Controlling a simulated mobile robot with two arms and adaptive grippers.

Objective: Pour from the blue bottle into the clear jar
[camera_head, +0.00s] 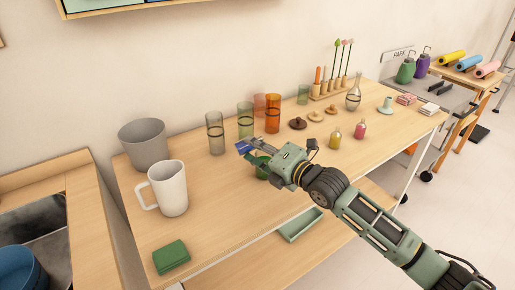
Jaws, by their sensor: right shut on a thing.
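My right gripper (254,147) reaches in from the lower right over the table. It is shut on a small blue thing (243,148), which looks like the blue bottle, mostly hidden by the fingers; its tilt is hard to tell. A tall clear greyish jar (215,133) with a dark band stands upright just left of the gripper, apart from it in the picture. Another clear vessel with a narrow neck (353,95) stands farther back right. I cannot tell for sure which is the clear jar. My left gripper is not in view.
A white mug (170,188), grey pot (144,144) and green block (171,257) are left. Small bottles (335,135) stand right. The front-middle table is clear.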

